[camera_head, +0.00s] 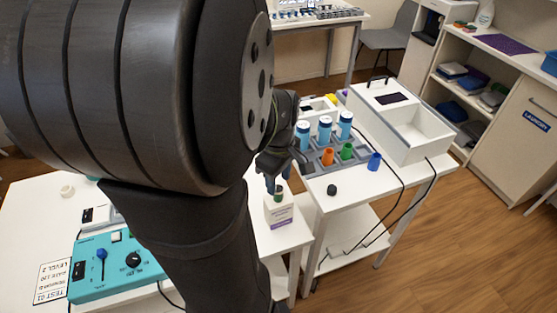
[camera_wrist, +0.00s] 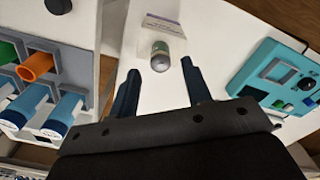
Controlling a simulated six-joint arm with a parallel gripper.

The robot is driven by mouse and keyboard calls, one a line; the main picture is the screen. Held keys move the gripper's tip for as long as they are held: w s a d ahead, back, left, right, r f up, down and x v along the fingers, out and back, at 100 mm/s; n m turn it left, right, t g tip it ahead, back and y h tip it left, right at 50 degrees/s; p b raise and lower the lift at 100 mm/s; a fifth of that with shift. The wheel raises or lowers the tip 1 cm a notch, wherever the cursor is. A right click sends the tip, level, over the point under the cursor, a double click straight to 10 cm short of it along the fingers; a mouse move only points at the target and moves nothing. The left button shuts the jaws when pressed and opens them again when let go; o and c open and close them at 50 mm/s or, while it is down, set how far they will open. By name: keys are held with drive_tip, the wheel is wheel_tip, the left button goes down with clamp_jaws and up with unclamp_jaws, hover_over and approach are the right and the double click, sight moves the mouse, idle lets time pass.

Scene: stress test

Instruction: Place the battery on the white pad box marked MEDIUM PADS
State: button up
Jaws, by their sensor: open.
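The white pad box (camera_head: 279,215) with a purple label stands on the white table's right part, below my gripper. Its label is too small to read here. The battery (camera_head: 278,197), a small green and grey cylinder, appears to stand upright on the box's top. In the wrist view the battery (camera_wrist: 160,50) shows just beyond my fingertips, with the box's label (camera_wrist: 163,25) behind it. My gripper (camera_wrist: 159,68) is open and empty, with a finger to either side and a gap to the battery. In the head view my gripper (camera_head: 273,182) is just above the battery.
A grey rack (camera_head: 310,165) with blue-capped bottles and orange and green cups stands on the neighbouring table. A blue cup (camera_head: 374,161) and a dark round piece (camera_head: 332,190) stand near it. A teal control box (camera_head: 110,265) is at lower left. A white open bin (camera_head: 415,130) stands behind.

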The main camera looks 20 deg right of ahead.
sight(279, 188)
wheel_tip(279, 188, up, 8)
drive_tip(key=shift+f, duration=0.15)
idle(0.3)
wheel_tip(279, 188, down, 12)
drive_tip(key=shift+f, duration=0.1)
drive_tip(key=shift+r, duration=1.7)
drive_tip(key=shift+f, duration=0.1)
